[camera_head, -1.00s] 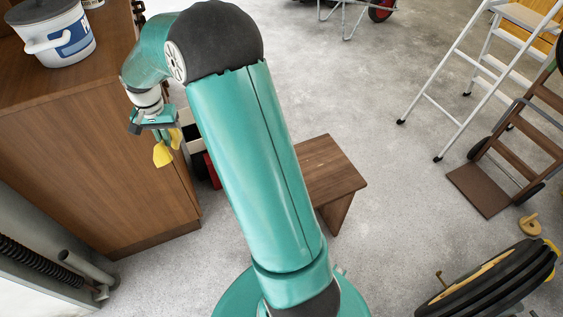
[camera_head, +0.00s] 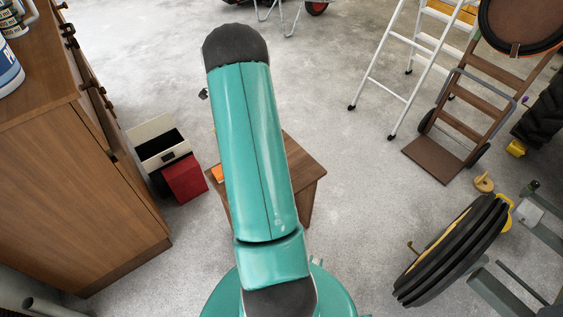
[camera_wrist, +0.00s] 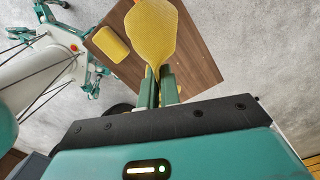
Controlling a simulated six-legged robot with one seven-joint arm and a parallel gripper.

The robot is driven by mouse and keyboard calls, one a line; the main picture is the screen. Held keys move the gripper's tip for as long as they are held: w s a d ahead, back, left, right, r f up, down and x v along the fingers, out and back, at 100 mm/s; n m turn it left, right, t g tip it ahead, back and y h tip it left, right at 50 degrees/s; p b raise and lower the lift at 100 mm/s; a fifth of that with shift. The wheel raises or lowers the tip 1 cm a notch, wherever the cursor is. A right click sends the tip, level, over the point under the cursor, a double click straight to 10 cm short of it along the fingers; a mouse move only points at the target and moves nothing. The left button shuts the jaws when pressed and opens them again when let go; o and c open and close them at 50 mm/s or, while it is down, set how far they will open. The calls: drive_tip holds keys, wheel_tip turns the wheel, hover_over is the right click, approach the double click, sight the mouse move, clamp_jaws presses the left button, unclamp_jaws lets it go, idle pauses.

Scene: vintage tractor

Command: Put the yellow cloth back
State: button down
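The yellow cloth (camera_wrist: 152,35) hangs from my gripper (camera_wrist: 160,88) in the wrist view, bunched to a narrow neck between the two green fingers. The fingers are shut on it. In the wrist view the cloth lies in front of a small wooden table (camera_wrist: 195,50), which also shows behind my arm in the head view (camera_head: 303,172); I cannot tell the height between them. A flat yellow pad (camera_wrist: 111,43) lies on that table, left of the cloth. My gripper and the cloth are hidden behind my arm in the head view.
A wooden cabinet (camera_head: 75,180) stands at the left. An open box (camera_head: 158,140) and a red box (camera_head: 185,179) are beside it. An orange item (camera_head: 217,173) is at the table's left edge. A ladder (camera_head: 400,70), hand truck (camera_head: 455,125) and tyre (camera_head: 455,250) stand right.

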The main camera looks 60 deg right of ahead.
drive_tip(key=s+d+f+m, duration=0.5)
drive_tip(key=s+d+m, duration=0.3)
drive_tip(key=s+d, duration=0.4)
wheel_tip(320, 180, down, 10)
drive_tip(key=s+a, duration=0.1)
drive_tip(key=shift+s, duration=0.15)
drive_tip(key=w+d+n+b, duration=0.1)
drive_tip(key=w+d+n, duration=0.3)
drive_tip(key=d+n, duration=0.55)
drive_tip(key=shift+n, duration=0.75)
drive_tip(key=a+f, duration=0.2)
drive_tip(key=s+a+f, duration=0.1)
drive_tip(key=a+f, duration=0.1)
drive_tip(key=s+a+f, duration=0.1)
drive_tip(key=a+f, duration=0.1)
drive_tip(key=f, duration=0.1)
drive_tip(key=shift+s+a, duration=0.1)
drive_tip(key=s+a, duration=0.1)
drive_tip(key=a, duration=0.1)
drive_tip(key=s+a+f, duration=0.1)
drive_tip(key=a, duration=0.1)
drive_tip(key=s+a, duration=0.1)
drive_tip(key=a, duration=0.1)
drive_tip(key=shift+s+a+f, duration=0.15)
drive_tip(key=shift+s+a, duration=0.05)
drive_tip(key=shift+a, duration=0.1)
